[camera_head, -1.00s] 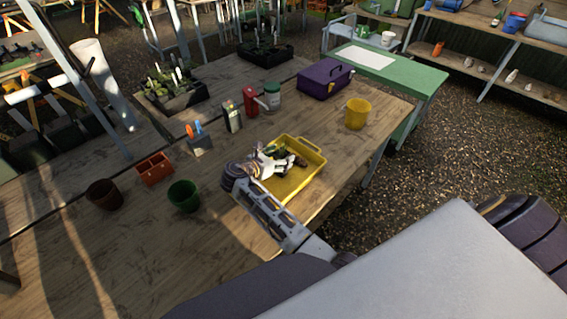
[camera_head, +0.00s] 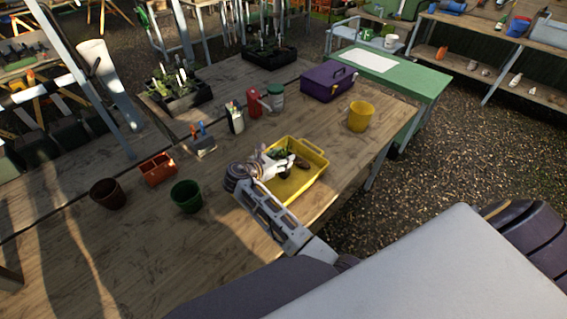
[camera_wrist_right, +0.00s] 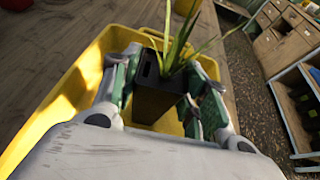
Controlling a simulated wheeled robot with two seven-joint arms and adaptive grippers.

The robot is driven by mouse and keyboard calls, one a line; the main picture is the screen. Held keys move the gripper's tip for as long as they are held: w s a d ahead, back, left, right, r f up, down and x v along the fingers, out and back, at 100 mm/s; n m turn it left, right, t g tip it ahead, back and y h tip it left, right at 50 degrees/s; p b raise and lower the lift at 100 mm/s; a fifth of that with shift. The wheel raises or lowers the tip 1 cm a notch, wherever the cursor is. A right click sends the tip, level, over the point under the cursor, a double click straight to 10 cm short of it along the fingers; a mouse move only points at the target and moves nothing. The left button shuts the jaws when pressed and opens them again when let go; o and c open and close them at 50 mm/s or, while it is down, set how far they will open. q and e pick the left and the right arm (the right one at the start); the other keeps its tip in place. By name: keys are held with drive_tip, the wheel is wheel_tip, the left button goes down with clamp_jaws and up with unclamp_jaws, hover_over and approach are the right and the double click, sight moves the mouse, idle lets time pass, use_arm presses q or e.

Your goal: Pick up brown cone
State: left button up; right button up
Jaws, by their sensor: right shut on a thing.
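I cannot make out a brown cone for certain. A small dark brown thing (camera_head: 302,163) lies in or over the yellow tray (camera_head: 314,150), too small to identify. My right gripper (camera_head: 274,163) is over the tray in the head view. In the right wrist view its fingers (camera_wrist_right: 160,90) are on both sides of a dark square pot (camera_wrist_right: 158,98) with long green leaves, shut on it. The yellow tray (camera_wrist_right: 62,108) is beneath and around the pot. Whether the pot touches the tray's floor is hard to tell. My left gripper is not in view.
A green pot (camera_head: 186,196), brown pot (camera_head: 108,194) and terracotta container (camera_head: 157,170) stand left on the table. A yellow bucket (camera_head: 358,116) and purple toolbox (camera_head: 328,82) stand farther back. Small brownish items (camera_head: 473,65) lie on the right shelf. The table's front left is clear.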

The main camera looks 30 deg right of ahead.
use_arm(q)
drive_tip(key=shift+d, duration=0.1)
use_arm(e)
drive_tip(key=shift+r, duration=0.15)
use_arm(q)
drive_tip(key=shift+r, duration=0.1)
use_arm(e)
wheel_tip(320, 180, up, 10)
drive_tip(key=shift+f, duration=0.15)
drive_tip(key=shift+f, duration=0.1)
idle(0.6)
